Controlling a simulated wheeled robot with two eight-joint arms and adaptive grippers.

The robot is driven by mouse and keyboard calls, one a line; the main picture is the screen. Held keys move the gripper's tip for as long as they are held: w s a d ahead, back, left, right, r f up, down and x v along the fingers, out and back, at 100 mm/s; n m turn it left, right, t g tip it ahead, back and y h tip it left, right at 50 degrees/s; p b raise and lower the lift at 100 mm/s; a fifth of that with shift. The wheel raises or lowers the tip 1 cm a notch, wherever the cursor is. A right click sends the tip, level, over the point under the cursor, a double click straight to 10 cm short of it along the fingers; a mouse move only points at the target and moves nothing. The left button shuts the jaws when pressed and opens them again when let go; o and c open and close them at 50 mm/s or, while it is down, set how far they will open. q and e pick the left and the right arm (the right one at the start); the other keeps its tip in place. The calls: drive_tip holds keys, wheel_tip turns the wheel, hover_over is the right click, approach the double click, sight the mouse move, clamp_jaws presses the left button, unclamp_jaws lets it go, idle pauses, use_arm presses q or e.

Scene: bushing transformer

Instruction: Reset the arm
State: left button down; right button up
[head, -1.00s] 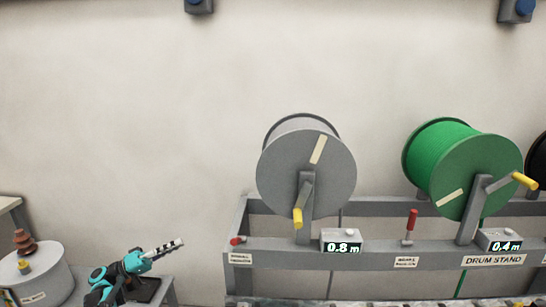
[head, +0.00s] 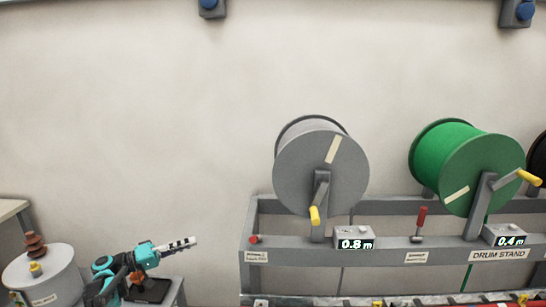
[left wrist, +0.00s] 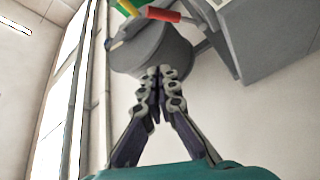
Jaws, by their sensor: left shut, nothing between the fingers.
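My left gripper (head: 180,245) comes in from the lower left of the head view on a black and teal arm. It is in the air, pointing right toward the drum stand and apart from it. In the left wrist view the two fingers of the left gripper (left wrist: 163,75) meet at their tips, with nothing between them. The grey drum (left wrist: 155,50) shows beyond the fingertips, upside down in that view. My right gripper is not in the head view.
The drum stand (head: 385,246) carries a grey drum (head: 320,172) and a green drum (head: 467,175), both with yellow-handled cranks. A grey transformer (head: 45,280) with a brown bushing (head: 35,245) stands at the lower left. Bare wall fills the space above the gripper.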

use_arm(q)
drive_tip(key=s+d+n+g+y, duration=0.2)
drive_tip(key=s+d+y, duration=0.6)
drive_tip(key=s+d, duration=0.55)
drive_tip(key=s+a+f+m+y, duration=0.1)
drive_tip(key=s+f+y, duration=0.3)
drive_tip(key=s, duration=0.7)
drive_tip(key=s+a+f+y, duration=0.3)
drive_tip(key=s+f+y, duration=0.1)
drive_tip(key=s, duration=0.7)
drive_tip(key=shift+s+f+m+t+y, duration=0.25)
drive_tip(key=shift+s+m+t+y, duration=0.15)
drive_tip(key=shift+y, duration=0.1)
